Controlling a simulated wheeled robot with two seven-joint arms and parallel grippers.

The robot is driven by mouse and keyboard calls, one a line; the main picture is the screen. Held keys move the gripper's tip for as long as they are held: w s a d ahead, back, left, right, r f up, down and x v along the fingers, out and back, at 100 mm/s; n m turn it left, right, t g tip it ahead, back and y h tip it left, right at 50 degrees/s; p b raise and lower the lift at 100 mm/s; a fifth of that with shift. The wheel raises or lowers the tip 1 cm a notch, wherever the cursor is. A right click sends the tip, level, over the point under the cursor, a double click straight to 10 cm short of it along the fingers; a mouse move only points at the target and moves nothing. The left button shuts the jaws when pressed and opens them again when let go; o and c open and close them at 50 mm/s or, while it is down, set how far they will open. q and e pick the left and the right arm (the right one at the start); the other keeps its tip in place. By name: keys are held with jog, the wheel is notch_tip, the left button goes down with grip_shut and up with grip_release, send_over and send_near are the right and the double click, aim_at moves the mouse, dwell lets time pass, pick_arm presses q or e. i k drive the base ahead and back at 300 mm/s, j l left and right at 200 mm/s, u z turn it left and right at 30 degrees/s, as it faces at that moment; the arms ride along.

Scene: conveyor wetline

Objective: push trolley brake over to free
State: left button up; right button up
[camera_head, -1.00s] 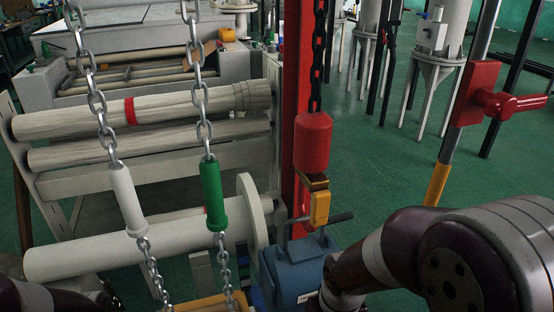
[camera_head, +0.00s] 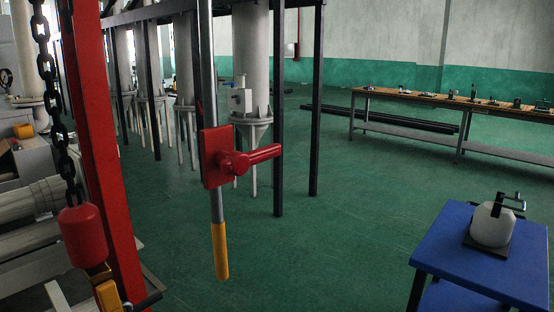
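A red block with a red lever (camera_head: 249,160) is mounted on a grey upright pole (camera_head: 209,80) near the middle of the head view. The lever sticks out to the right and slightly upward. The pole has a yellow lower end (camera_head: 220,250). No label shows, so I cannot tell for sure whether this lever is the trolley brake. Neither of my grippers is in view.
A red post (camera_head: 100,150) and a black chain with a red weight (camera_head: 84,234) stand at left, beside grey rollers (camera_head: 28,200). A blue table (camera_head: 478,258) holds a white device (camera_head: 491,225). A wooden workbench (camera_head: 455,99) stands behind. Green floor between is open.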

aim_at(235, 163)
jog(key=i+l+z, duration=0.15)
jog(key=z, duration=0.2)
jog(key=i+l+z, duration=0.15)
jog(key=z, duration=0.2)
jog(key=i+l, duration=0.05)
